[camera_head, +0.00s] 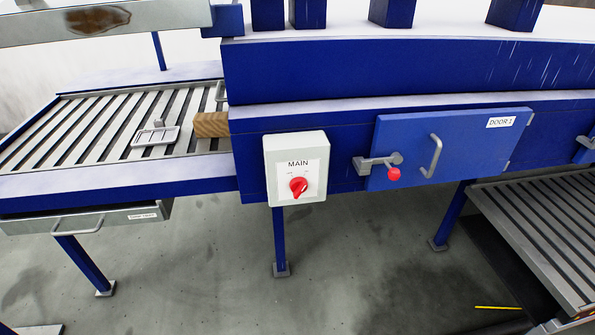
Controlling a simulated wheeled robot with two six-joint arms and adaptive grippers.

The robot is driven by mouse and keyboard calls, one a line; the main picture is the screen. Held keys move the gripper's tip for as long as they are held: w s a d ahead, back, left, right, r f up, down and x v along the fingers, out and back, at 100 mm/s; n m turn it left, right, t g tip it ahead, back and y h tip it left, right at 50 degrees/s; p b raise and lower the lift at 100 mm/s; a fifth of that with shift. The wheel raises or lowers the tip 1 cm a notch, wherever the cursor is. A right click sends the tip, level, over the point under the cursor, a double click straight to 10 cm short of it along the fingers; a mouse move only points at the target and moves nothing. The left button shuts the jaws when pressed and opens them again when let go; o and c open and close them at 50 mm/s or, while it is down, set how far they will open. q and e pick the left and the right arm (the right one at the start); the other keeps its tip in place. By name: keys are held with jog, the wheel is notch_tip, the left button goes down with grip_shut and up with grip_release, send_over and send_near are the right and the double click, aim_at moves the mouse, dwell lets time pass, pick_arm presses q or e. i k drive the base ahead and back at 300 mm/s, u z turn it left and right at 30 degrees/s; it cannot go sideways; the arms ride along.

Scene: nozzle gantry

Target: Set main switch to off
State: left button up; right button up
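The main switch is a red rotary knob (298,187) on a light grey box (296,150) labelled "MAIN". The box is fixed to the front of the blue machine, left of a blue door. Small marks flank the knob at its upper left and upper right, too small to read. The knob appears tilted, its pointer seemingly towards the upper right, but I cannot tell its setting for sure. Neither of my grippers is in the head view, and nothing touches the knob.
A blue door (455,140) labelled "DOOR 1" has a grey handle (431,156) and a latch with a red knob (393,174). A slatted conveyor (90,130) with a drawer below extends left. Another slatted table stands lower right. The floor before the switch is clear.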

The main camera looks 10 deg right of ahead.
aim_at(299, 185)
jog(key=k, duration=0.5)
jog(key=z, duration=2.1)
jog(key=i, duration=1.1)
jog(key=u, duration=1.45)
